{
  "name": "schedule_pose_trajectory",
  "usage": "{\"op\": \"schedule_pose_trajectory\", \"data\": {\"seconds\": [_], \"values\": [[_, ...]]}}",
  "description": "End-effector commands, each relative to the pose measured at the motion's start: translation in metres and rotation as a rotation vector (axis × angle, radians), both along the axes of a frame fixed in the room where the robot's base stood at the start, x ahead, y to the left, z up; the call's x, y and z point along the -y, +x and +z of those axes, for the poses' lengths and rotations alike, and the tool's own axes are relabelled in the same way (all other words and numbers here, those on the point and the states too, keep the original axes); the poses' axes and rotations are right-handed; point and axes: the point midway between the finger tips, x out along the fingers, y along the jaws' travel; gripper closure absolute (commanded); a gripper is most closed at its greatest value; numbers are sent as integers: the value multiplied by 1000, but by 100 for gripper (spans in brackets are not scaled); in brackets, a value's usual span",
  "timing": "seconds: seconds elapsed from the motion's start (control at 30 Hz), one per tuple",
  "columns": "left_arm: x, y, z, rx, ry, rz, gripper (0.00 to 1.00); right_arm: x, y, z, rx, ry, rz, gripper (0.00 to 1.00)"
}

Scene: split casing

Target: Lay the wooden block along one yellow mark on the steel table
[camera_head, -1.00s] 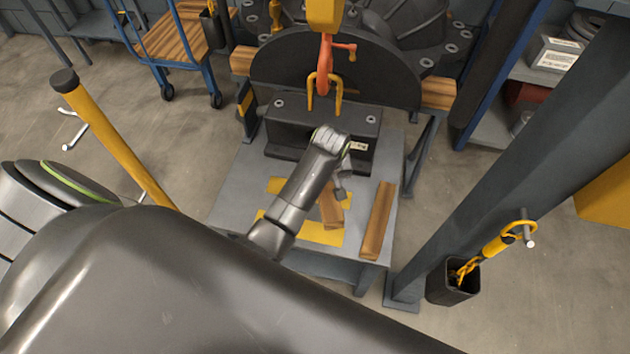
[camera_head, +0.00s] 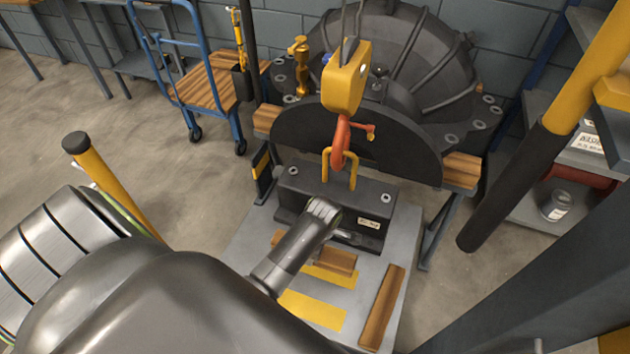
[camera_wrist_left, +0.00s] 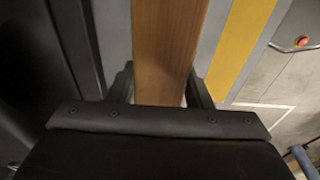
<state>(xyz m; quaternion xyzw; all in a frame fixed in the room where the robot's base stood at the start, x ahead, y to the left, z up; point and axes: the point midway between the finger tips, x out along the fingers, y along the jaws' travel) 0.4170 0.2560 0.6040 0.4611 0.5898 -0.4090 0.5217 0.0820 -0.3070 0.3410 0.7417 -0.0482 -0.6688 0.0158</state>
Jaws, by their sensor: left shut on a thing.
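A wooden block (camera_head: 335,258) is partly hidden behind my left arm, over the steel table (camera_head: 398,252). My left gripper (camera_wrist_left: 160,92) is shut on this block, which runs lengthwise away between the fingers in the left wrist view (camera_wrist_left: 167,45). In the head view the gripper's fingers are mostly hidden. One yellow mark (camera_head: 332,277) shows just in front of the block, and another yellow mark (camera_head: 312,310) lies nearer. In the wrist view a yellow mark (camera_wrist_left: 240,45) runs beside the block, nearly parallel. I cannot tell whether the block touches the table. My right gripper is not in view.
A second wooden block (camera_head: 382,308) lies near the table's right edge. A dark steel block (camera_head: 340,205) stands at the table's back. A yellow hoist hook block (camera_head: 345,80) with an orange hook (camera_head: 340,140) hangs above it. A dark post (camera_head: 510,180) stands right.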

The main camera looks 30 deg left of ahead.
Motion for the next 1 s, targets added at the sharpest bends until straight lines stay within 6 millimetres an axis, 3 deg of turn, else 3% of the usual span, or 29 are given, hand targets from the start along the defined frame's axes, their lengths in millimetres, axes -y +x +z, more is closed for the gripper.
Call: {"op": "schedule_pose_trajectory", "data": {"seconds": [0.4,0.87,0.9,1.0], "values": [[0,1,-52,1,0,-3,92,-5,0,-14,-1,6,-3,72],[0,1,-61,3,1,-3,92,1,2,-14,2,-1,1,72],[0,1,-60,2,0,-3,50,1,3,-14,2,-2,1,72],[0,1,-60,2,0,-3,36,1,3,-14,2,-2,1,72]]}}
